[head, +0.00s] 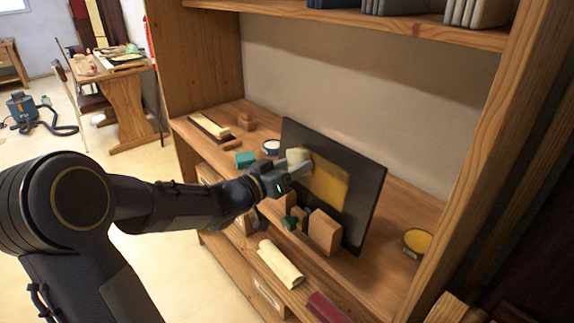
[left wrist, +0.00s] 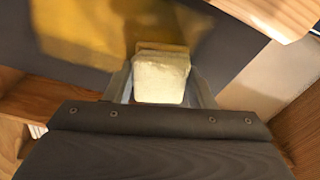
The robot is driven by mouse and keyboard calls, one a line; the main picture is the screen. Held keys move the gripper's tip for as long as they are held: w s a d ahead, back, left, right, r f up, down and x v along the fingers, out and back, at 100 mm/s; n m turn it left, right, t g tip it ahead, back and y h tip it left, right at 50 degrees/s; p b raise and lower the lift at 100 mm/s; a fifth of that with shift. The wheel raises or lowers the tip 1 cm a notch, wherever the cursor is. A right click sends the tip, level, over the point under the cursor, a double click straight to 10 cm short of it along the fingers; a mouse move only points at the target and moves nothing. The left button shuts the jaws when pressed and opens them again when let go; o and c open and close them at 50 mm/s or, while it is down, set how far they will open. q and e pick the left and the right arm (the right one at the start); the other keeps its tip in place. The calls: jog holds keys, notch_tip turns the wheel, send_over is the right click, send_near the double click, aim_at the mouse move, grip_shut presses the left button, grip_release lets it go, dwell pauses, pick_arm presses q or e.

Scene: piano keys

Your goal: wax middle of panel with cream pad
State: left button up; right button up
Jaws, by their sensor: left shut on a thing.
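The dark panel (head: 362,187) leans tilted on the wooden shelf. A yellow patch (head: 328,186) covers part of its middle and also shows in the left wrist view (left wrist: 85,30). My left gripper (head: 288,165) is shut on the cream pad (head: 298,156). The pad (left wrist: 161,78) sits between the fingers in the left wrist view, at the edge of the yellow patch. The pad appears to be against the panel face, but I cannot tell contact for sure. My right gripper does not show.
A wooden block (head: 324,232) stands in front of the panel. A round tin with yellow contents (head: 417,241) is at the right. A green block (head: 246,159) and small white-topped tin (head: 270,147) are at the left. A rolled cream cloth (head: 281,264) lies in front.

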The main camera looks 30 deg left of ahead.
aim_at(349, 187)
pick_arm(q)
jog(key=shift+s+d+b, duration=0.25)
jog(key=shift+d, duration=0.35)
jog(key=shift+s+d+b, duration=0.25)
jog(key=shift+d, duration=0.4)
jog(key=shift+s+d+b, duration=0.25)
jog(key=shift+d, duration=0.35)
jog(key=shift+s+d+b, duration=0.3)
jog(key=shift+d+b, duration=0.15)
jog(key=shift+d, duration=0.3)
jog(key=shift+s+d+b, duration=0.3)
jog(key=shift+d+b, duration=0.1)
jog(key=shift+d, duration=0.3)
jog(key=shift+s+d+f+b, duration=0.1)
jog(key=shift+s+d+b, duration=0.15)
jog(key=shift+d+b, duration=0.25)
jog(key=shift+s+d+b, duration=0.25)
jog(key=shift+d+b, duration=0.15)
jog(key=shift+d, duration=0.2)
jog(key=shift+s+d, duration=0.2)
jog(key=shift+d, duration=0.25)
jog(key=shift+s+d+f+b, duration=0.1)
jog(key=shift+s+d+b, duration=0.2)
jog(key=shift+d+b, duration=0.75)
jog(key=shift+s+d+b, duration=0.25)
jog(key=shift+d+b, duration=0.2)
jog(key=shift+b, duration=0.4)
jog(key=shift+r, duration=0.2)
